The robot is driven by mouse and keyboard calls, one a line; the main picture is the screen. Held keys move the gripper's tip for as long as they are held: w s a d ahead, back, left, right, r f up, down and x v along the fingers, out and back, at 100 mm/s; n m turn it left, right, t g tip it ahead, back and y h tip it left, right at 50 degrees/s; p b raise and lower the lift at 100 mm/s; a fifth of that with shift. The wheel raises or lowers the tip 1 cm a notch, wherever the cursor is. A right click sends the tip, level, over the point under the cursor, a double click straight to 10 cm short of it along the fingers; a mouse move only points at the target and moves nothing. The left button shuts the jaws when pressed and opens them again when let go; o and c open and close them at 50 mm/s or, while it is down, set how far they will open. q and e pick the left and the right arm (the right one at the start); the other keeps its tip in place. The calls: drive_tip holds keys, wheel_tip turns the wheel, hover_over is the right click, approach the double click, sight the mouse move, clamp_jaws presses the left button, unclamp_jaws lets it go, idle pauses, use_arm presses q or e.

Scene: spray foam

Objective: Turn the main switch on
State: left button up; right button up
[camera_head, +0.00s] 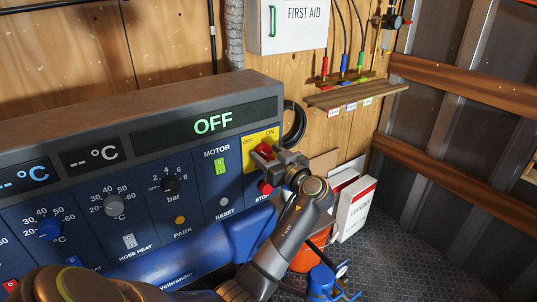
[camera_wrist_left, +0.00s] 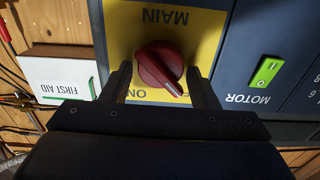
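The main switch is a red rotary knob (camera_wrist_left: 160,68) on a yellow plate (camera_head: 252,141), at the right end of the blue machine panel. In the head view the knob (camera_head: 264,151) is partly covered by my left gripper (camera_head: 276,158). In the left wrist view, which shows the plate upside down, my left gripper (camera_wrist_left: 160,84) has one finger on each side of the knob, with small gaps visible. It is open. The knob's ridge slants toward the lower right there, away from the visible ON label. The display (camera_head: 213,122) reads OFF. My right gripper is out of view.
A green motor switch (camera_head: 220,166) sits left of the plate, and a red stop button (camera_head: 265,188) sits below it. A first aid box (camera_head: 290,25) hangs above. A wooden shelf (camera_head: 355,95), a white-and-red box (camera_head: 355,208) and an orange bucket (camera_head: 308,255) are to the right.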

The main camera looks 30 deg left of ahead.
use_arm(q)
drive_tip(key=c, duration=0.6)
